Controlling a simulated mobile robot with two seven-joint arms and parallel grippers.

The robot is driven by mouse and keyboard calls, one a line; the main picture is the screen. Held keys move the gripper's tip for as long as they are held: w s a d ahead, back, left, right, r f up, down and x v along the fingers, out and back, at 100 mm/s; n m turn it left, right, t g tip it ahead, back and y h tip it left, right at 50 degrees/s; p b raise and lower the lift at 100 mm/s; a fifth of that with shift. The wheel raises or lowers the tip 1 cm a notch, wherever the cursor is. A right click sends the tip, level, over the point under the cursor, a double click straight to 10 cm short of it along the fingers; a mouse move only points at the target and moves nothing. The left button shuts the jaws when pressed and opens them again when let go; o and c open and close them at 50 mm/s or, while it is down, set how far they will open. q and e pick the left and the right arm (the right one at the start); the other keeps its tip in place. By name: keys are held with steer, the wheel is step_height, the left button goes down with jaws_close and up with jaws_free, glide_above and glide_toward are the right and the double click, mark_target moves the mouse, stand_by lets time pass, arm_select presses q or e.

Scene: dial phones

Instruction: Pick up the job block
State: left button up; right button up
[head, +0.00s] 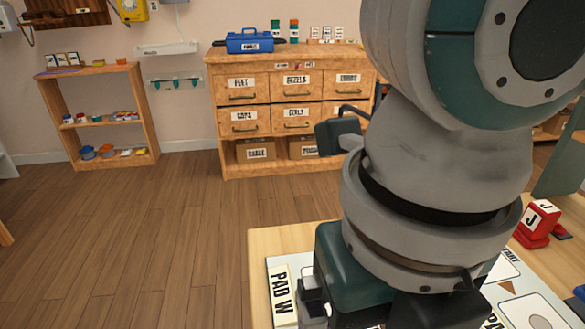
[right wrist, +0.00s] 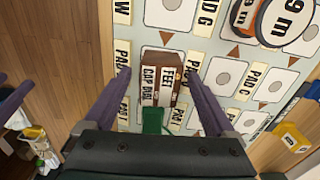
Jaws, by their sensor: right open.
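A brown block (right wrist: 164,72) with labels reading FEET, CAP and DIAL, which seems to be the job block, rests on the pad board in the right wrist view. My right gripper (right wrist: 160,88) is open, its two purple fingers on either side of the block. I see gaps between fingers and block, and nothing is held. In the head view my right arm hides the block. My left gripper is not clearly seen.
The white pad board (head: 540,310) lies on a wooden table (head: 285,237). A red J-marked block (head: 539,222) stands at right. A drawer cabinet (head: 240,147) stands behind open floor.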

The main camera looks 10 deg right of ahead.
jaws_close()
stand_by(0.7)
